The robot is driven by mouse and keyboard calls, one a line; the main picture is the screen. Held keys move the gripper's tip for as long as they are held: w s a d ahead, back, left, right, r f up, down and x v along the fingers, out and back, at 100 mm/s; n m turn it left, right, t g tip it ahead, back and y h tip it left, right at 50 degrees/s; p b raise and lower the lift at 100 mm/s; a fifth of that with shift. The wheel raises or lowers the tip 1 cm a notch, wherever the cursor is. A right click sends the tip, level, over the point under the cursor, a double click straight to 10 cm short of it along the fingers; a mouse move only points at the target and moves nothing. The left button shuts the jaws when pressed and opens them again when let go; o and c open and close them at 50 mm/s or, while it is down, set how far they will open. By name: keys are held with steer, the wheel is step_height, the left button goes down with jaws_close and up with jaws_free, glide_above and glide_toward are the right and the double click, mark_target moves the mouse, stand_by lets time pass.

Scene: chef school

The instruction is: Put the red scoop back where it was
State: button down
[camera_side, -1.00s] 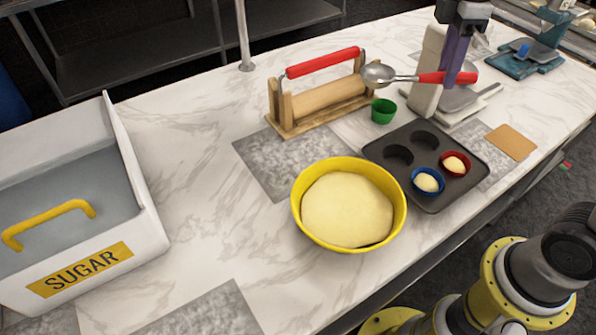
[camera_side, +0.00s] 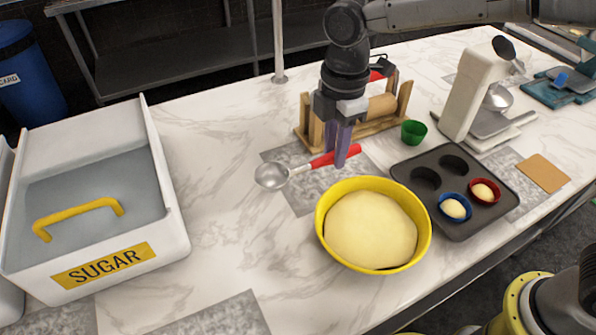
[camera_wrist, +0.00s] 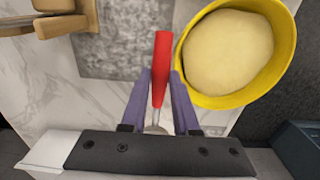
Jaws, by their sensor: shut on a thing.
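The red scoop has a red handle (camera_side: 345,153) and a round metal bowl (camera_side: 271,176). My gripper (camera_side: 341,162) is shut on the handle, with the metal bowl pointing left in the side view. The scoop appears held above the counter, over a grey patch behind and left of the yellow bowl; the exact height is hard to tell. In the wrist view the red handle (camera_wrist: 161,65) runs between the two purple fingers (camera_wrist: 161,95). The metal end is mostly hidden by my gripper there.
A yellow bowl of dough (camera_side: 422,248) stands close in front. A sugar bin (camera_side: 173,230) stands left, with clear counter between.

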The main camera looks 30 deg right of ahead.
glide_above(300, 183)
step_height(300, 183, down, 7)
steer(key=shift+f, duration=1.45)
steer(key=shift+f, duration=0.1)
steer(key=c, duration=0.7)
jaws_free()
steer(key=shift+o, duration=0.2)
step_height(300, 183, up, 12)
steer(key=shift+d+r, duration=0.15)
steer(key=shift+r, duration=0.05)
